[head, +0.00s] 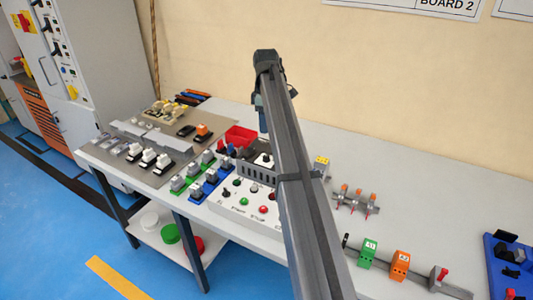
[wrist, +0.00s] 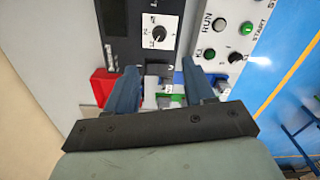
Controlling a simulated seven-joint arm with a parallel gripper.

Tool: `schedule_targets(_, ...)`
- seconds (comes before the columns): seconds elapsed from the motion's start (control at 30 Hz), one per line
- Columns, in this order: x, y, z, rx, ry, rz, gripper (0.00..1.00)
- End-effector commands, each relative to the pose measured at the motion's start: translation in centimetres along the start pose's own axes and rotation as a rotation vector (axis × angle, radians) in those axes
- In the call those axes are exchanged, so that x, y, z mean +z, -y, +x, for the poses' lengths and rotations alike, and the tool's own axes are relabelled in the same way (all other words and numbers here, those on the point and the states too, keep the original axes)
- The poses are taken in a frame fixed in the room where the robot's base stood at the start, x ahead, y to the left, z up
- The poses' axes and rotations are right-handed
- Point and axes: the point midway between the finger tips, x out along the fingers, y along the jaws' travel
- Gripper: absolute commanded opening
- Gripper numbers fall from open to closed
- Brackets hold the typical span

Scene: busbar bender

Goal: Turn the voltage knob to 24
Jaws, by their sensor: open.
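A black knob (head: 266,160) sits on a white dial plate on a dark box on the table, partly hidden by my arm in the head view. In the wrist view the knob (wrist: 160,34) is ahead of the fingertips, at the upper middle, with small marks around it. I cannot read the marks or its setting for sure. My gripper (wrist: 159,66) is open, with its two blue-grey fingers apart and nothing clearly held between them. In the head view the gripper (head: 263,121) points down above the box, apart from the knob.
A white control panel (wrist: 226,40) with a green button, black knobs and RUN and START labels is beside the box. A red bin (head: 240,135) stands close behind. Blue and green blocks with switches (head: 195,181) lie left. Orange and green parts (head: 367,253) lie right.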

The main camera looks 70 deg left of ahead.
Motion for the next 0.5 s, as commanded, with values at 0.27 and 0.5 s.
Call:
schedule_targets(0.27, 0.1, 0.1, 4.1, 0.000, 0.000, 0.001, 0.53)
schedule_targets(0.5, 0.1, 0.0, 8.4, 0.000, 0.000, 0.002, 0.53)
